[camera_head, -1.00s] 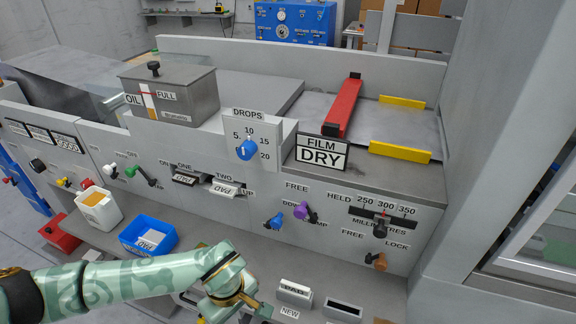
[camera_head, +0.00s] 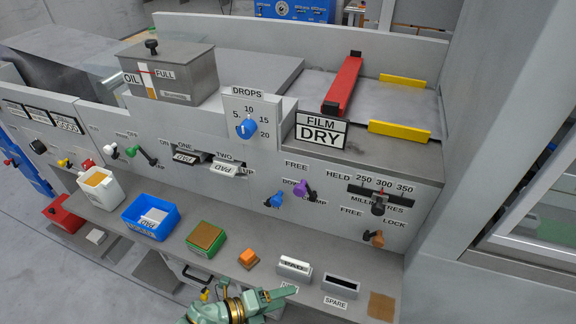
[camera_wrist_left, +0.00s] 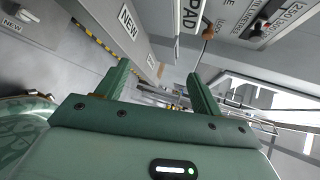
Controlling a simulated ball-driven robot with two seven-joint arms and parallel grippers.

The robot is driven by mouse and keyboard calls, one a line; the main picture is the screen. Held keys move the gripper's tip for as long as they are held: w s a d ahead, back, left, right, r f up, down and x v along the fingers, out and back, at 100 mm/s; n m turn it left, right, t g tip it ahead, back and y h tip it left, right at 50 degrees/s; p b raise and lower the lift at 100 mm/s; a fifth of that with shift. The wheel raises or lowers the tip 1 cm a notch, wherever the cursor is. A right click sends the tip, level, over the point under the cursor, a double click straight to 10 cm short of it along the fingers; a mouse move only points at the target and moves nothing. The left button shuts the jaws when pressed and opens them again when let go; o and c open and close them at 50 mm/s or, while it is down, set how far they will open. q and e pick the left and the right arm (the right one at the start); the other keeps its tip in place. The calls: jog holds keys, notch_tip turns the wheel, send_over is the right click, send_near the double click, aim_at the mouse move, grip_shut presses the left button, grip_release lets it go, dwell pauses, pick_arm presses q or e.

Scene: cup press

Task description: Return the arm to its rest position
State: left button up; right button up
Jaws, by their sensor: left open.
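My left gripper (camera_head: 290,292) is at the bottom of the head view, in front of and below the shelf's front edge. In the left wrist view its two green fingers (camera_wrist_left: 155,88) stand apart with nothing between them. Past them I see the shelf labels, the machine front and the floor. Most of my left arm is out of the head view; a green and brass wrist part shows at the bottom edge. My right gripper is not in view.
The machine front (camera_head: 330,228) with knobs rises behind.

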pick_arm(q)
jog(key=s+a+f+n+t+y, duration=0.1)
jog(key=s+a+f+n+y, duration=0.3)
jog(key=s+a+f+n, duration=0.3)
jog(key=s+a+f+n+t+y, duration=0.1)
jog(key=s+a+f+n+y, duration=0.35)
jog(key=a+f+n, duration=0.4)
jog(key=s+a+f+n+g+y, duration=0.1)
jog(key=s+a+f+n+g, duration=0.1)
jog(key=s, duration=0.7)
jog(key=s+a+f+n+g+y, duration=0.2)
jog(key=s+n, duration=0.4)
jog(key=s, duration=0.4)
jog(key=s+a+f+n+g+y, duration=0.1)
jog(key=s+a+f+n+g, duration=0.2)
jog(key=s, duration=0.7)
jog(key=shift+s+a+f+n, duration=0.15)
jog(key=shift+a+f+n, duration=0.05)
jog(key=shift+f+n, duration=0.65)
jog(key=shift+f, duration=0.1)
